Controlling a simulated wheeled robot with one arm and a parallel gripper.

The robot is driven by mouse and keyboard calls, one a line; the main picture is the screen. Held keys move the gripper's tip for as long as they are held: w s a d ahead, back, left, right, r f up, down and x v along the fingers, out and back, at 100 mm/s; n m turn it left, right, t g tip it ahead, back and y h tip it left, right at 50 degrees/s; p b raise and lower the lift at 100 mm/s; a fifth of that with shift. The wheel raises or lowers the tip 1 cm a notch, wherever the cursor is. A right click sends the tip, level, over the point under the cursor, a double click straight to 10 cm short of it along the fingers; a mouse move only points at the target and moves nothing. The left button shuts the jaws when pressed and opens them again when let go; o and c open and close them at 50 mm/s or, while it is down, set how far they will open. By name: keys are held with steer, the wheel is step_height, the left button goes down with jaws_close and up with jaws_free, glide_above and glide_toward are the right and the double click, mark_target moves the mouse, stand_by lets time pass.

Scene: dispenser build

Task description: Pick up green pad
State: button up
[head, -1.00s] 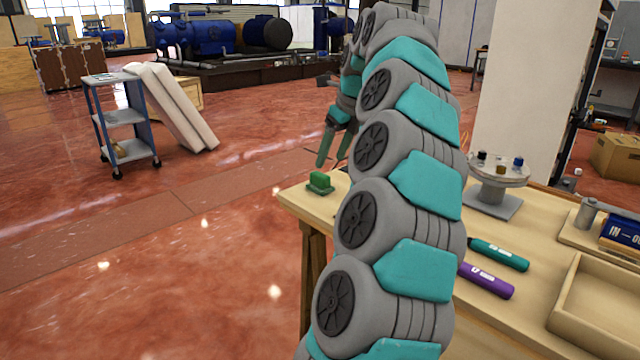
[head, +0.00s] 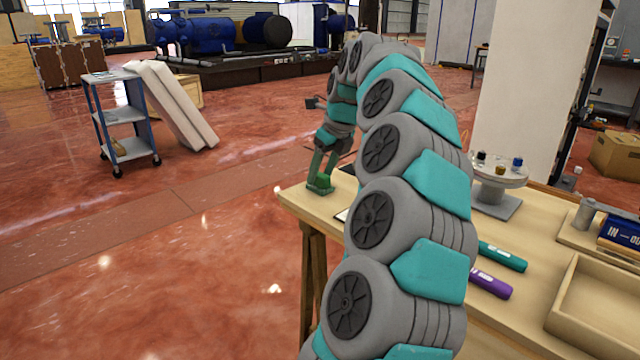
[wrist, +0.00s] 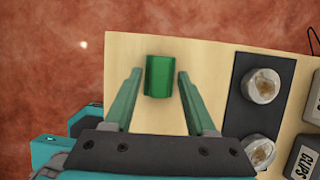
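The green pad (head: 322,182) is a small green block near the far left corner of the wooden table (head: 300,203). In the wrist view the green pad (wrist: 159,76) stands between the tips of my gripper's two green fingers. My gripper (head: 322,172) is lowered to the pad. In the wrist view my gripper (wrist: 159,78) is open, with a small gap on each side of the pad. My arm hides part of the table behind it.
A dark plate (wrist: 238,118) with two round metal pieces (wrist: 261,86) lies right of the pad. Teal (head: 502,256) and purple (head: 490,283) tubes and an open tray (head: 600,310) are on the table's near side.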

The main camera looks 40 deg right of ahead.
jaws_close()
steer(key=shift+r, duration=0.15)
stand_by(0.5)
steer(key=shift+r, duration=1.15)
steer(key=s+d, duration=0.3)
steer(key=s+d+r+b, duration=0.1)
steer(key=s+d, duration=0.2)
steer(key=s, duration=0.1)
steer(key=s+d+r, duration=0.1)
steer(key=s+d, duration=0.2)
steer(key=s, duration=0.1)
steer(key=shift+s+r, duration=0.2)
steer(key=shift+s+d, duration=0.5)
steer(key=shift+s, duration=0.1)
steer(key=shift+c, duration=2.4)
jaws_free()
jaws_close()
